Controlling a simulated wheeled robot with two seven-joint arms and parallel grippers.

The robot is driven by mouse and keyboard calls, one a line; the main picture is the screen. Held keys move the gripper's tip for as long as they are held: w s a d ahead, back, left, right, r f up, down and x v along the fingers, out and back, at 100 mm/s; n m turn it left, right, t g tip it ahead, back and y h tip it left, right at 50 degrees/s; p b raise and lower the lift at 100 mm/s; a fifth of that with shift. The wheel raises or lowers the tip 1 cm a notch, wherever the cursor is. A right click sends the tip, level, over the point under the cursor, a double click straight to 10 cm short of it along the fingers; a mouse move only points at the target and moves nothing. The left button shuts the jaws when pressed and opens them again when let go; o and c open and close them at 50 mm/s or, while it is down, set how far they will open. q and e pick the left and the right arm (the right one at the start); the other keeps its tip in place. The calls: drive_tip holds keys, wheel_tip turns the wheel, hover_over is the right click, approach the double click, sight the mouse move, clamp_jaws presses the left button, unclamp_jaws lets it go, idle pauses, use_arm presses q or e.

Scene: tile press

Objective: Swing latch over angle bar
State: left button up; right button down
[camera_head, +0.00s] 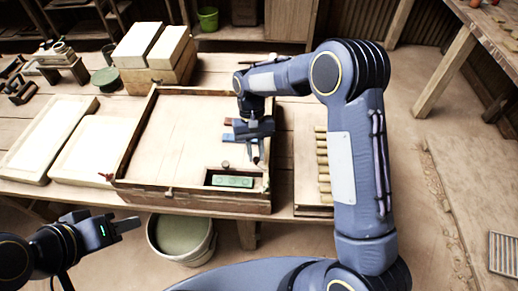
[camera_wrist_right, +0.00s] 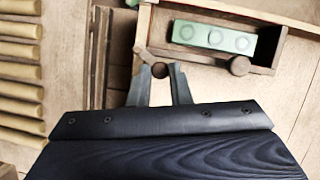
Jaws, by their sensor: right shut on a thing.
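The press is a shallow wooden box (camera_head: 150,115) on the table, with a green block (camera_head: 233,181) in a recess at its front right corner. My right gripper (camera_head: 258,157) is over the box's right side, just behind this recess. In the right wrist view, its fingers (camera_wrist_right: 160,88) are shut about a small dark round knob (camera_wrist_right: 160,71) near the box edge. A second dark knob (camera_wrist_right: 240,66) stands beside the green block (camera_wrist_right: 212,38). I cannot tell the latch and angle bar apart surely. My left gripper (camera_head: 127,225) is in front of the table, away from the box; its opening is unclear.
Two pale slabs in wooden frames (camera_head: 35,178) lie left of the box. Pale blocks on a wooden crate (camera_head: 150,81) stand behind it. A rack of tan rolls (camera_head: 322,165) lies to the right. A bucket (camera_head: 160,250) stands on the floor below the table's front edge.

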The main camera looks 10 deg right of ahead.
drive_tip(key=n, duration=0.1)
drive_tip(key=a+n+h, duration=0.1)
drive_tip(key=shift+s+n, duration=0.35)
drive_tip(key=shift+n, duration=0.05)
drive_tip(key=shift+s+a+n+t+h+b, duration=0.2)
drive_tip(key=shift+s+n+h, duration=0.1)
drive_tip(key=shift+n, duration=0.55)
drive_tip(key=shift+s+a+n+t+h+b, duration=0.1)
drive_tip(key=shift+s+n+t+h, duration=0.15)
drive_tip(key=shift+n, duration=0.6)
drive_tip(key=c, duration=1.3)
unclamp_jaws()
drive_tip(key=shift+c, duration=0.2)
drive_tip(key=shift+r, duration=0.1)
